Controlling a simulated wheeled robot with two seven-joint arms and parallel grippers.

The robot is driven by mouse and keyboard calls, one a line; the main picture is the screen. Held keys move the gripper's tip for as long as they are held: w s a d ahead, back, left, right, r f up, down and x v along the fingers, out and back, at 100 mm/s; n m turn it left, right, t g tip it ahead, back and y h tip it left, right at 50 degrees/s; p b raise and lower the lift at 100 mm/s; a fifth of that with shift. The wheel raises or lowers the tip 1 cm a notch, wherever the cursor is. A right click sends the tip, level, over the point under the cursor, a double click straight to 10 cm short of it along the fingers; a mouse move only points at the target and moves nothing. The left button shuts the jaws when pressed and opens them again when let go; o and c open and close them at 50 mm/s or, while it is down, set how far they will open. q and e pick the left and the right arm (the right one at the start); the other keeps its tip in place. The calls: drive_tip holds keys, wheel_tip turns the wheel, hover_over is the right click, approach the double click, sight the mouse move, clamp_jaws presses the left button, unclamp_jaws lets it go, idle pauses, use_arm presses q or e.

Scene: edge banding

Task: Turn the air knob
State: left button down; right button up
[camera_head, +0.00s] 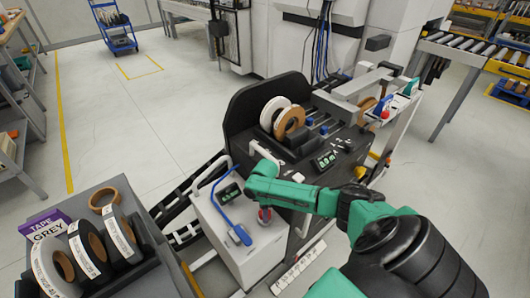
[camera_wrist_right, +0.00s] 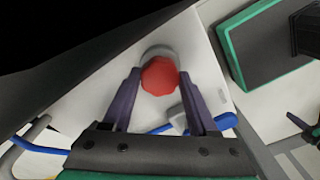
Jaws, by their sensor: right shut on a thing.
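The red air knob (camera_wrist_right: 160,77) sits on the white cabinet (camera_wrist_right: 105,92) and shows between the two dark fingers of my right gripper (camera_wrist_right: 158,82) in the right wrist view. The fingers are shut on it, one on each side. In the head view, my right gripper (camera_head: 264,204) reaches down to the cabinet's front, and a small red part of the knob (camera_head: 265,216) shows beneath it. My green arm partly covers that area. My left gripper is not in view.
A blue hose and handle (camera_head: 232,215) are close to the left of the knob. The black edge-banding machine (camera_head: 252,99) with tape rolls stands behind. A grey tray (camera_head: 140,283) with tape rolls is at lower left. The floor (camera_head: 120,130) at left is clear.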

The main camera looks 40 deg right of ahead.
drive_tip(key=shift+n, duration=1.2)
drive_tip(key=o, duration=1.4)
wheel_tip(320, 180, up, 15)
drive_tip(key=shift+f+p, duration=0.15)
drive_tip(key=shift+p, duration=0.55)
